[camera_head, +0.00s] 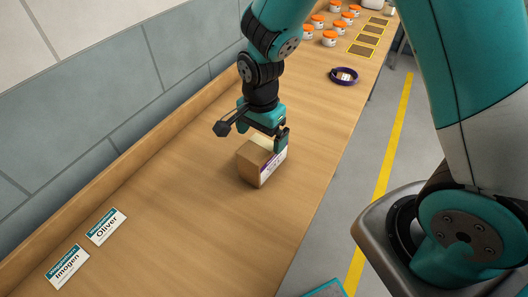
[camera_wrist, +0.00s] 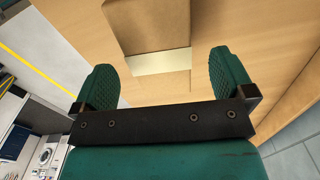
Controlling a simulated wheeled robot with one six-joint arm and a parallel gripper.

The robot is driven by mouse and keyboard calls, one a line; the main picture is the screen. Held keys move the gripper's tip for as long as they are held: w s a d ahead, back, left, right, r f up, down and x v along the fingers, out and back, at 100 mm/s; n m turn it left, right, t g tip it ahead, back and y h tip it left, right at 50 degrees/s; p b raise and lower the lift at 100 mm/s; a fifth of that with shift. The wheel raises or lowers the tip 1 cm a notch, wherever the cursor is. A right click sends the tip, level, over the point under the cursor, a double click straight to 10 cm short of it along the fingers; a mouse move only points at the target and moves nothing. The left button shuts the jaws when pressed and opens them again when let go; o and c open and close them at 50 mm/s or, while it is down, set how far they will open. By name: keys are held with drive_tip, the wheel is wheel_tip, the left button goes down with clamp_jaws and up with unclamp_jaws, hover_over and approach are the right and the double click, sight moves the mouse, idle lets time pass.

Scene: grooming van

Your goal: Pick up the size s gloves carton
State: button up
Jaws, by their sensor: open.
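A small brown cardboard carton (camera_head: 256,164) stands on the wooden counter, with a pale tape strip on top and a white and purple label on its right side. The label's size text is too small to read. My gripper (camera_head: 265,138) is over the carton, pointing down. In the wrist view, my gripper (camera_wrist: 168,78) is open, with the two green finger pads apart. The carton (camera_wrist: 150,25) shows between and beyond the fingertips, its pale tape strip (camera_wrist: 160,61) facing the gripper. I cannot tell whether either finger touches it.
The counter (camera_head: 190,200) has name cards "Oliver" (camera_head: 106,227) and "Imogen" (camera_head: 68,267) at the near left. A purple ring-shaped dish (camera_head: 344,76) and several orange-lidded jars (camera_head: 329,38) stand farther back. A wall runs along the left. The counter around the carton is clear.

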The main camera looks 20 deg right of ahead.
sight(263, 142)
drive_tip(key=shift+w+d+f+p, duration=0.1)
drive_tip(key=shift+f+p, duration=0.2)
drive_tip(key=shift+f, duration=0.6)
drive_tip(key=shift+s+d+f+p, duration=0.15)
drive_tip(key=shift+f+p, duration=0.15)
drive_tip(key=shift+f, duration=0.65)
drive_tip(key=shift+w+d+f+p, duration=0.15)
drive_tip(key=shift+f+p, duration=0.15)
drive_tip(key=shift+f, duration=0.6)
drive_tip(key=c, duration=1)
drive_tip(key=shift+c, duration=0.7)
drive_tip(key=shift+r, duration=0.1)
